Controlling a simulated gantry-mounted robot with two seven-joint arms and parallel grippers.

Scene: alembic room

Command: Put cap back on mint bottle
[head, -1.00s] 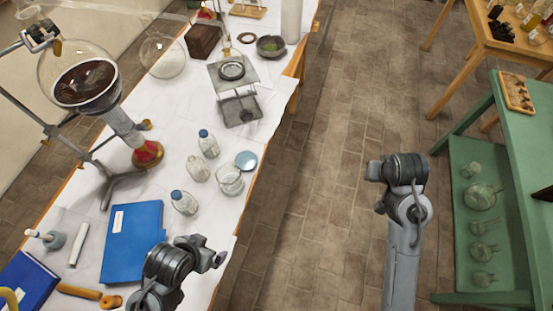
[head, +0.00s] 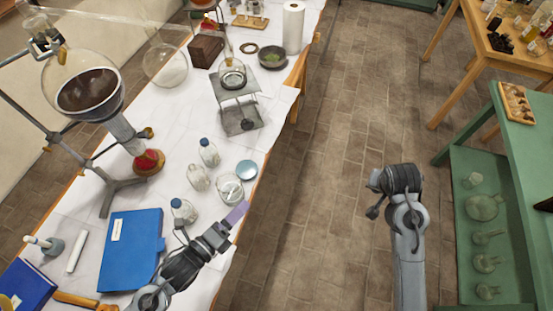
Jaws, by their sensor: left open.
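A clear bottle without a visible cap (head: 198,178) stands on the white-covered bench. Two similar bottles with blue caps stand near it, one behind (head: 209,153) and one in front (head: 183,211), partly hidden by my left arm. I cannot read which bottle is the mint one. A round blue disc (head: 246,169) lies by the bench edge; I cannot tell if it is a cap. My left gripper (head: 236,214) is open at the bench edge, in front of a glass beaker (head: 229,189), with a flat purple shape at its tip. My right gripper (head: 375,208) is over the floor, its jaws unclear.
A blue folder (head: 130,250) lies at the front left. A stand holds a large round flask (head: 88,92) at the left. A metal stand (head: 240,115) and a bowl (head: 271,54) are farther back. A green shelf table (head: 480,205) stands right. The floor between is clear.

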